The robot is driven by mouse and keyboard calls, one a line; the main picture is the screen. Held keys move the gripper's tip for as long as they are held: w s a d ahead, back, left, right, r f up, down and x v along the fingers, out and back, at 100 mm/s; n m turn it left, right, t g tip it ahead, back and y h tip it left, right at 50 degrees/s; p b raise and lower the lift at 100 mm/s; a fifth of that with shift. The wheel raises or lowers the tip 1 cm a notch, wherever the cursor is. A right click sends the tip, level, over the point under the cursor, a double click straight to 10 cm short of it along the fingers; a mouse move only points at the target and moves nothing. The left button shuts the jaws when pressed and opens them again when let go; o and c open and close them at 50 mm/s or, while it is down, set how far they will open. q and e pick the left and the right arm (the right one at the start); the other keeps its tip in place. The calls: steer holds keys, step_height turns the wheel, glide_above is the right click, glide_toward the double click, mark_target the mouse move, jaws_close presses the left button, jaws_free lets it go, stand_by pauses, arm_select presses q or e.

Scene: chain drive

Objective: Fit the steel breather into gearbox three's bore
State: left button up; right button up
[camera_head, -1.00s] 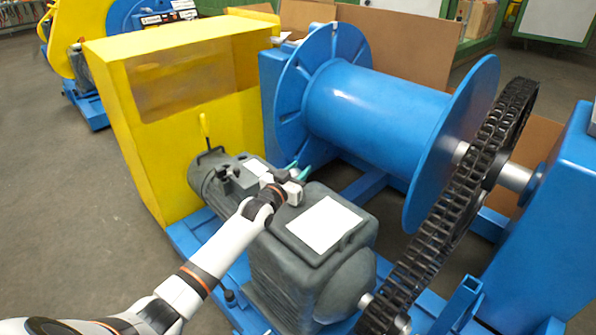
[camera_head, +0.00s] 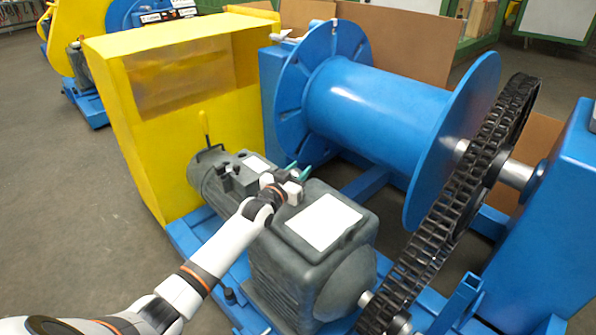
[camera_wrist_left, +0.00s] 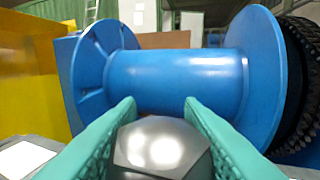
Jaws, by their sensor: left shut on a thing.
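My left gripper (camera_head: 298,174) reaches in over the far left end of the dark grey gearbox (camera_head: 290,265), where it meets the motor. In the left wrist view its teal fingers (camera_wrist_left: 159,106) are shut on the steel breather (camera_wrist_left: 162,148), a grey faceted, hex-shaped piece. The breather cannot be made out in the head view, where the gripper hides it. I cannot tell whether it touches the gearbox. No bore shows in either view, and no number is readable on the gearbox. My right gripper is not in view.
The grey motor (camera_head: 215,180) with small fittings lies left of the gripper. A yellow housing (camera_head: 150,150) stands behind it. A large blue drum (camera_head: 380,110) lies beyond, and a black chain (camera_head: 440,230) runs down at right. Grey floor is free at left.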

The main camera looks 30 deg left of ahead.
arm_select(q)
steer(key=shift+f, duration=0.3)
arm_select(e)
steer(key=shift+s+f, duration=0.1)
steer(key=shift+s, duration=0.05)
arm_select(q)
steer(key=shift+f+b, duration=0.55)
steer(key=shift+f, duration=0.05)
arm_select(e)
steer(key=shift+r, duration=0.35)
arm_select(q)
steer(key=o, duration=0.8)
steer(key=shift+o, duration=1.4)
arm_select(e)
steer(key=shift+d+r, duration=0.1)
